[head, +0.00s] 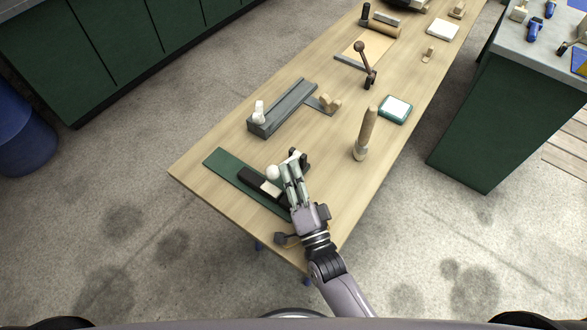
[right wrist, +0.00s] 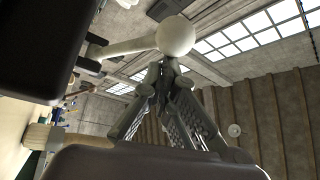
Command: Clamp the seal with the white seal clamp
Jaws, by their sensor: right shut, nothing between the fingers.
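The white seal clamp shows as a white ball knob (head: 272,172) above a black block (head: 255,184) on a green mat (head: 224,163). In the right wrist view the knob (right wrist: 175,36) sits at the end of a pale lever (right wrist: 130,46). My right gripper (head: 289,167) is shut and empty, just right of the knob. In the right wrist view its fingertips (right wrist: 168,65) are close by the knob; I cannot tell if they touch it. A small white piece (head: 271,188) shows by the block; I cannot tell if it is the seal. My left gripper is out of view.
A grey rail fixture (head: 283,108) with a white part (head: 259,112) lies behind.

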